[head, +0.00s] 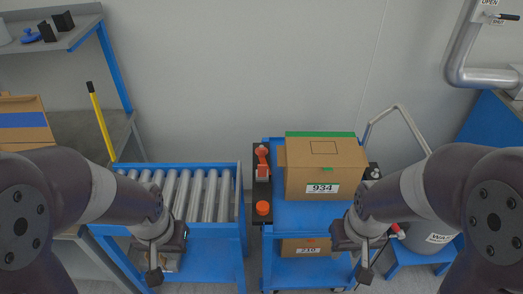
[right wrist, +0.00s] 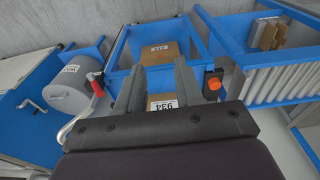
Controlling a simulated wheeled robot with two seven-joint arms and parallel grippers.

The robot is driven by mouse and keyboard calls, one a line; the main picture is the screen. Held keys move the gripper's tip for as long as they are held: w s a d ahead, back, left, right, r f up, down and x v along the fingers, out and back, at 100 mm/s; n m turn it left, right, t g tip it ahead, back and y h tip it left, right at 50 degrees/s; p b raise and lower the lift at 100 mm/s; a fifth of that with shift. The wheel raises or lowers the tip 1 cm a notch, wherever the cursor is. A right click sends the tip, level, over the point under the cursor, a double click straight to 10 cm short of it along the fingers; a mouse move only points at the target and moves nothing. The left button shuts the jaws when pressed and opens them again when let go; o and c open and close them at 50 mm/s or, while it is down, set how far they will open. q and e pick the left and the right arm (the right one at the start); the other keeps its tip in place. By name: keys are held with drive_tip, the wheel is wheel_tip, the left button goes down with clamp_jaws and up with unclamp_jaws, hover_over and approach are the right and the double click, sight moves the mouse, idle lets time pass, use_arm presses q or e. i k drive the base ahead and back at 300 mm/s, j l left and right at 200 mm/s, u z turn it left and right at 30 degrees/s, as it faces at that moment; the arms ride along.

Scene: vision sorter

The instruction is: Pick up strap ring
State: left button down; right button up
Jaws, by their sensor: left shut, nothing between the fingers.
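I cannot pick out a strap ring for certain in either view. A small blue round object (head: 31,35) lies on the upper left shelf, but it is too small to tell what it is. My left gripper (head: 154,276) is shut and empty, in front of the roller conveyor. My right gripper (head: 365,272) hangs in front of the blue cart's right side. In the right wrist view its two fingers (right wrist: 158,80) are apart, with part of the box labelled 934 (right wrist: 162,104) showing behind the gap.
The roller conveyor (head: 205,195) is empty. The blue cart (head: 275,215) carries the 934 box (head: 322,168) on top and another box (head: 305,249) below. A red-and-black device (head: 262,165) stands at its left edge. A grey bin (head: 430,238) is at right.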

sight(260, 153)
drive_tip(key=i+u, duration=0.15)
drive_tip(key=u, duration=0.2)
drive_tip(key=i+l+u, duration=0.1)
drive_tip(key=u, duration=0.25)
drive_tip(key=i+l+u, duration=0.15)
drive_tip(key=u, duration=0.2)
drive_tip(key=i, duration=0.05)
